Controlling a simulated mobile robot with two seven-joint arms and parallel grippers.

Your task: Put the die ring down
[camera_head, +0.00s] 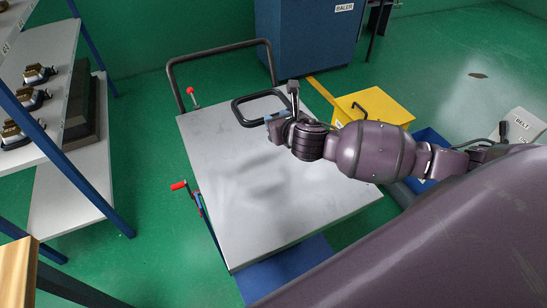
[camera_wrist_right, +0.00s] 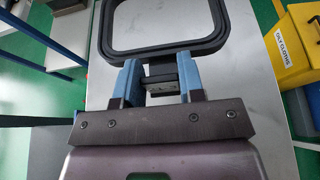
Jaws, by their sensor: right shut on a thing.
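The die ring is a dark, rounded rectangular frame (camera_head: 237,113) with an open middle, seen in the head view near the far end of a grey-topped cart (camera_head: 225,165). My right gripper (camera_head: 275,117) reaches over the cart from the right. In the right wrist view, its two blue fingers are shut on a short dark block at the near side of the die ring (camera_wrist_right: 165,51). The ring extends forward from the fingers, with the grey top showing through it. The gap between ring and cart top is hard to judge. My left gripper is out of view.
The cart has a dark push handle (camera_head: 220,47) at its far end and red-knobbed levers (camera_head: 179,186) on its left. A yellow bin (camera_head: 385,105) stands to the right. A shelf rack (camera_head: 60,130) stands left. Most of the cart top is bare.

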